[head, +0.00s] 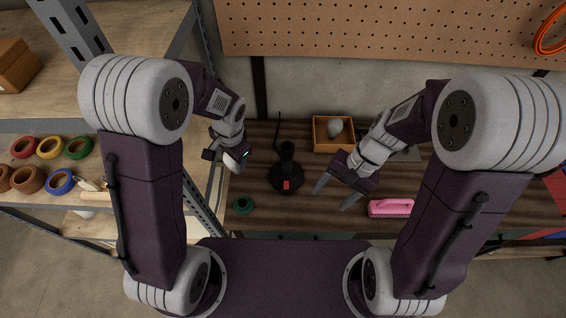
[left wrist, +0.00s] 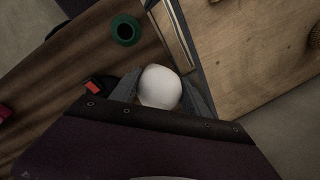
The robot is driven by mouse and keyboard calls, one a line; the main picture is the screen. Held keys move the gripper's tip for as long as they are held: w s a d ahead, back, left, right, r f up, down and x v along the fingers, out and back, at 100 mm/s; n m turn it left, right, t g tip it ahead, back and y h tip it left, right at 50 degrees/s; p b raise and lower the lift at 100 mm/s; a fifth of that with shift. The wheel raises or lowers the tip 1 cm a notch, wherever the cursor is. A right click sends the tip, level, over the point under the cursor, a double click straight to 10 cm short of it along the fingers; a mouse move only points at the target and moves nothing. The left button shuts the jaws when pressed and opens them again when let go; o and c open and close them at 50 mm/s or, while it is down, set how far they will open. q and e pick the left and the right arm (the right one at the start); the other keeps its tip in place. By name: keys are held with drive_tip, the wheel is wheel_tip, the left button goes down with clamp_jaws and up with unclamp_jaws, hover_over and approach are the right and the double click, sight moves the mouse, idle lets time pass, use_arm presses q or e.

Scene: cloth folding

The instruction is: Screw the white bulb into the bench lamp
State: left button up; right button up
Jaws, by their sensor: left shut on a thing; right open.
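The black bench lamp (head: 283,171) stands on the dark wooden bench, with a red switch on its base. My left gripper (head: 236,160) is to the left of the lamp, above the bench. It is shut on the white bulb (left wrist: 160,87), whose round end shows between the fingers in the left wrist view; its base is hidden. The bulb is apart from the lamp. My right gripper (head: 336,194) is open and empty, to the right of the lamp.
A wooden box (head: 316,136) at the back holds a greyish round object (head: 335,129). A pink brush (head: 391,208) lies at the right, and a green ring (head: 243,204) at the front left. Shelves with several tape rolls (head: 50,147) stand left of the bench.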

drive_tip(key=w+a+r+m+y+p, duration=0.3)
drive_tip(key=w+a+m+y+p, duration=0.3)
drive_tip(key=w+m, duration=0.35)
use_arm(q)
drive_tip(key=w+d+r+m+h+p, duration=0.2)
drive_tip(key=w+d+r+m+p, duration=0.2)
drive_tip(key=d+r+m, duration=0.8)
drive_tip(key=d+r, duration=0.2)
drive_tip(key=d, duration=0.1)
drive_tip(key=shift+d+t, duration=0.3)
drive_tip(key=shift+t, duration=0.1)
use_arm(e)
drive_tip(key=w+d+f+m+t+y, duration=0.3)
drive_tip(key=d+f+m+t, duration=0.1)
drive_tip(key=m+t, duration=0.1)
drive_tip(key=shift+w+d+f+m, duration=0.25)
drive_tip(key=shift+d+m, duration=0.1)
drive_tip(key=shift+m, duration=0.3)
use_arm(q)
drive_tip(key=shift+w+a, duration=0.1)
drive_tip(key=shift+w, duration=0.05)
use_arm(e)
drive_tip(key=shift+a, duration=0.1)
drive_tip(key=x, duration=1.2)
drive_tip(key=shift+s+r, duration=0.1)
drive_tip(key=shift+s, duration=0.05)
